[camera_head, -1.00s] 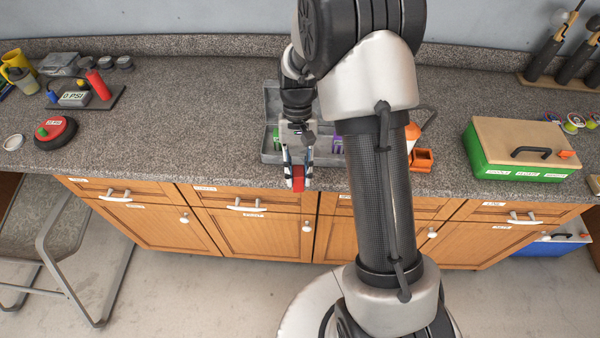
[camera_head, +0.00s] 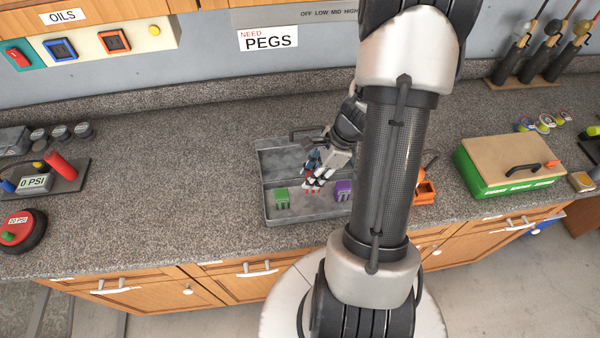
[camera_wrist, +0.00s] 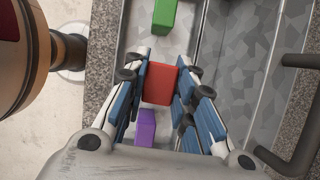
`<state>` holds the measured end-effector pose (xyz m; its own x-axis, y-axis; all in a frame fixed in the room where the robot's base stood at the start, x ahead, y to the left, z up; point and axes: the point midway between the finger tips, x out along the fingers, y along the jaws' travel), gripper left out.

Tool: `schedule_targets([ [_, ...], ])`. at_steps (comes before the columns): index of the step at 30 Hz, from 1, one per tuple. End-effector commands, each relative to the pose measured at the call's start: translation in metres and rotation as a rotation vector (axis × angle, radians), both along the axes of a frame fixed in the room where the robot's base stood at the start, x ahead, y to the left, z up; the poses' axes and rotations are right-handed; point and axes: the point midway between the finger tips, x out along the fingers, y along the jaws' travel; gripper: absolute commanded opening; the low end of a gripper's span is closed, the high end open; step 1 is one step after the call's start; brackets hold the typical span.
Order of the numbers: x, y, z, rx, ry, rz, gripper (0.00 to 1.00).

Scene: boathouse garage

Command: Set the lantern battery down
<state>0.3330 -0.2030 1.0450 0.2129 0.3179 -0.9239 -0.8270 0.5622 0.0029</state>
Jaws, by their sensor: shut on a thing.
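My gripper (camera_head: 314,187) is over the front compartment of a grey metal tray (camera_head: 266,172). Its fingers are shut on a red block, which I take for the lantern battery (camera_wrist: 160,83), in the wrist view. In the head view the fingers hide most of that block. A green block (camera_head: 282,198) is in the tray left of my gripper, and a purple block (camera_head: 344,188) is on its right. The wrist view also shows the green block (camera_wrist: 164,15) and the purple block (camera_wrist: 146,127). I cannot tell whether the red block touches the tray floor.
A low divider splits the tray; the visible back compartment (camera_wrist: 238,50) looks empty. The tray has a dark handle (camera_head: 308,131) at the back. An orange holder (camera_head: 425,192) and a green box with a wooden lid (camera_head: 510,160) stand to the right.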

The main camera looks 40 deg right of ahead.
Motion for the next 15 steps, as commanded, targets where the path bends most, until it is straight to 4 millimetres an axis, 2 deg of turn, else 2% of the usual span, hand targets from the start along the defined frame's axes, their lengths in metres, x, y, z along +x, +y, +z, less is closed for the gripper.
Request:
schedule_targets([
  [12,0.0002,-0.0004,0.0009,0.001,0.002,-0.001,0.00],
  [15,0.0004,-0.0003,-0.0050,0.001,0.002,0.000,0.00],
])
